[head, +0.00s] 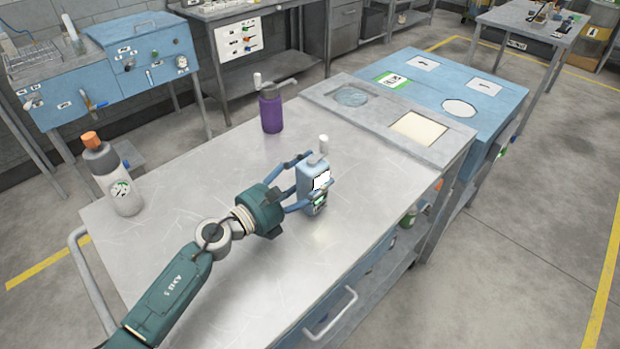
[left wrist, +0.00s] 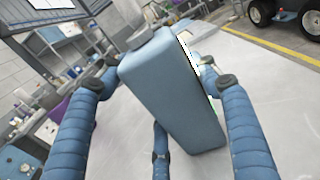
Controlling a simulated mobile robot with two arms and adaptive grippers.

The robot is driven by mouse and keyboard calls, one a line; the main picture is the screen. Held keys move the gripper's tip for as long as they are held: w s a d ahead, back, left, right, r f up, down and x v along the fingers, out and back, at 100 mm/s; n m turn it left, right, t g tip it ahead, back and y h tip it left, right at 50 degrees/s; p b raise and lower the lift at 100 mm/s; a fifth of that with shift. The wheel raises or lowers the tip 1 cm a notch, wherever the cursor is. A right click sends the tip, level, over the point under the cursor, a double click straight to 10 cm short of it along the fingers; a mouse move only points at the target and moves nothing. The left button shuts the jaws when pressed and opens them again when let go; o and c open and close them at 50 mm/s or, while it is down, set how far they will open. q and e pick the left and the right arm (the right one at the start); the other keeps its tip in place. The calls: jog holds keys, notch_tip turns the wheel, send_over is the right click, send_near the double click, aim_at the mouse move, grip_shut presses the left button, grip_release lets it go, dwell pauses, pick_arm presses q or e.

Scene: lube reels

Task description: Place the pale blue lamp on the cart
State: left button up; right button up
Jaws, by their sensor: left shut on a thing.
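The pale blue lamp (head: 310,174) is a small upright box with a white panel, a green-marked label low on its side and a white knob above it. My left gripper (head: 304,181) is shut around it, with blue fingers on both sides. In the left wrist view the lamp's plain blue back (left wrist: 165,85) stands between the fingers. The lamp is over the metal top of the cart (head: 235,255), which has handles and blue drawers. I cannot tell whether its base touches the top. My right gripper is not in view.
A purple bottle (head: 271,112) stands behind the lamp, and a grey bottle with an orange cap (head: 115,180) at the left edge. A blue unit with grey panel (head: 445,83) with round and square recesses adjoins at the right. The metal top around the lamp is clear.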

pick_arm(q)
jog(key=shift+r, duration=0.2)
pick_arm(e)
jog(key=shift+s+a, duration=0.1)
pick_arm(q)
jog(key=shift+f+b, duration=0.25)
jog(key=shift+b, duration=0.05)
jog(key=o, duration=1.5)
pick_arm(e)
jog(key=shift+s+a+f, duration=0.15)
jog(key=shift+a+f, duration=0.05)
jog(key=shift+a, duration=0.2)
pick_arm(q)
jog(key=shift+r, duration=0.1)
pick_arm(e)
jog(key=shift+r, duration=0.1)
pick_arm(q)
jog(key=b+v, duration=0.2)
jog(key=v, duration=1)
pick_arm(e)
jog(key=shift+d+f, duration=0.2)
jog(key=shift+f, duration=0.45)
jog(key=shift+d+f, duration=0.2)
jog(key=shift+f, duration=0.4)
pick_arm(q)
jog(key=shift+s+r, duration=0.1)
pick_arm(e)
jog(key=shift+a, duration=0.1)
